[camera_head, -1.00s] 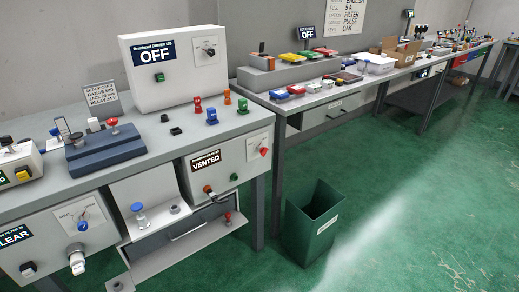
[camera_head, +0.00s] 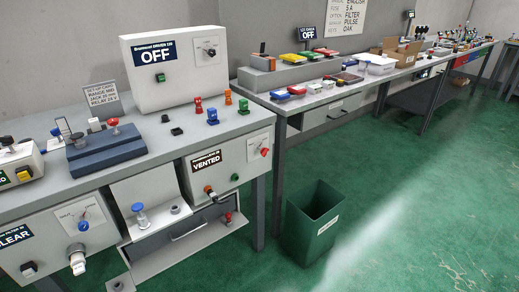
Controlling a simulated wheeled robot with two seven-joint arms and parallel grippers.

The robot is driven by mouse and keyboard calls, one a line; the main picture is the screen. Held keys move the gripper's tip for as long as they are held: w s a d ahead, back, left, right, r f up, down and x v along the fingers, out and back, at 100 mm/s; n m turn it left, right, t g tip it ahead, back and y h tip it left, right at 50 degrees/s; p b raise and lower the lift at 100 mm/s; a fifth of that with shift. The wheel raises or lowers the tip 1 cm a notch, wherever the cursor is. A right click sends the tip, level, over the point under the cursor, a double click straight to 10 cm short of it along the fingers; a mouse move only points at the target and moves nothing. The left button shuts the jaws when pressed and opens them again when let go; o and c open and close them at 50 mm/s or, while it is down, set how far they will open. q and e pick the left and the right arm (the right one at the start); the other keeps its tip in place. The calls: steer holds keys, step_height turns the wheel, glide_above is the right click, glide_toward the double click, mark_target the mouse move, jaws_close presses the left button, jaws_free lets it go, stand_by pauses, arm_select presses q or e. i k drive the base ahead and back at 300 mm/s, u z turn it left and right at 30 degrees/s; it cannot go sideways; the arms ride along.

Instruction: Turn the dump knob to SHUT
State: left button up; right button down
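I cannot read which control is the dump knob. The left front panel (camera_head: 40,258) under the bench has a display reading CLEAR (camera_head: 14,237). The right front panel (camera_head: 228,178) has a display reading VENTED (camera_head: 206,160), a red knob (camera_head: 264,152), a green button (camera_head: 234,177) and a dark, red-tipped fitting (camera_head: 210,192). Neither gripper is in view.
On the bench (camera_head: 150,160) stand a white unit reading OFF (camera_head: 185,92), a dark blue block (camera_head: 105,150) with levers, and small coloured parts. A dark green bin (camera_head: 318,232) stands on the floor to the right. A second bench with boxes runs behind; the green floor at right is clear.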

mark_target(264, 151)
steer(key=z, duration=0.45)
steer(key=k, duration=0.55)
steer(key=z, duration=0.5)
steer(key=i, duration=0.75)
steer(key=u, duration=1.25)
steer(key=i, duration=0.75)
steer(key=u, duration=0.8)
